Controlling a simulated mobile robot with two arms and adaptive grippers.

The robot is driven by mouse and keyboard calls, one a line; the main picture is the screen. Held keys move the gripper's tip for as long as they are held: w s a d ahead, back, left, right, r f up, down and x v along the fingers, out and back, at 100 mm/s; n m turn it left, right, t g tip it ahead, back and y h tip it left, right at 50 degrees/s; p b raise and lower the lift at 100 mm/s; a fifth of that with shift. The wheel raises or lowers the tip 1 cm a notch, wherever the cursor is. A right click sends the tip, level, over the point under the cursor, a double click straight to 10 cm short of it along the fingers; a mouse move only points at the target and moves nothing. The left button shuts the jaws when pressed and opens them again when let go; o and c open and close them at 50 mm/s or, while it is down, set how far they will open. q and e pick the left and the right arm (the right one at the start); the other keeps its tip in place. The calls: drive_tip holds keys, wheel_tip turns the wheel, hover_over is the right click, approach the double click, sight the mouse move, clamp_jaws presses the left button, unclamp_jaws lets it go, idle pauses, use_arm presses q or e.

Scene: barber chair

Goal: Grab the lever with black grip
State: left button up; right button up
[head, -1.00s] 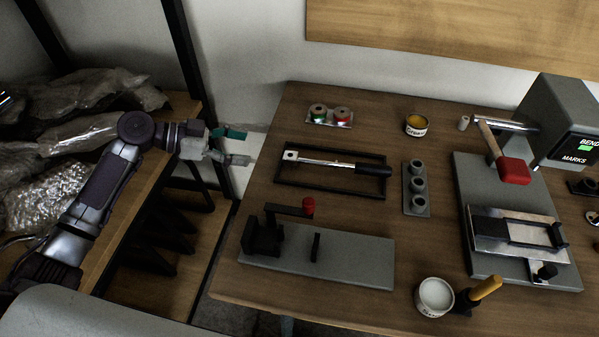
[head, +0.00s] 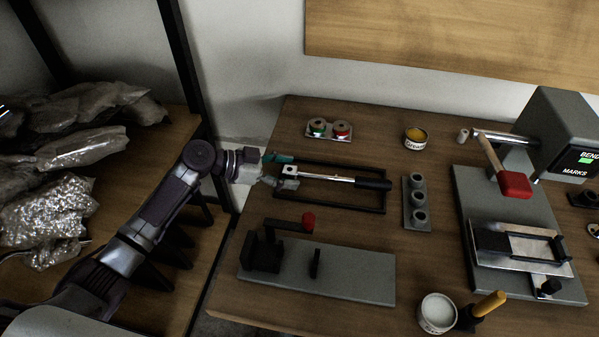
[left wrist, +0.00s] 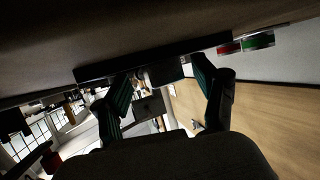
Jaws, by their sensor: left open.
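The lever is a silver bar (head: 325,179) with a black grip (head: 373,184) on its right end. It lies across a black rectangular frame (head: 340,208) on the wooden table. My left gripper (head: 285,171) is open at the lever's left, silver head end, away from the black grip. Whether it touches the head cannot be told. In the left wrist view the open fingers (left wrist: 162,90) spread on both sides of a dark round end, with the dark frame (left wrist: 205,46) behind. My right gripper is not in view.
A grey fixture with a red-knobbed crank (head: 308,220) stands in front. Red and green spools (head: 329,129) sit behind. A grey three-post block (head: 416,203) is right of the grip. A shelf with plastic bags (head: 60,150) is at left.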

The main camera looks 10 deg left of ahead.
use_arm(q)
drive_tip(key=shift+x, duration=1.05)
drive_tip(key=shift+c, duration=0.2)
clamp_jaws()
drive_tip(key=shift+r, duration=0.1)
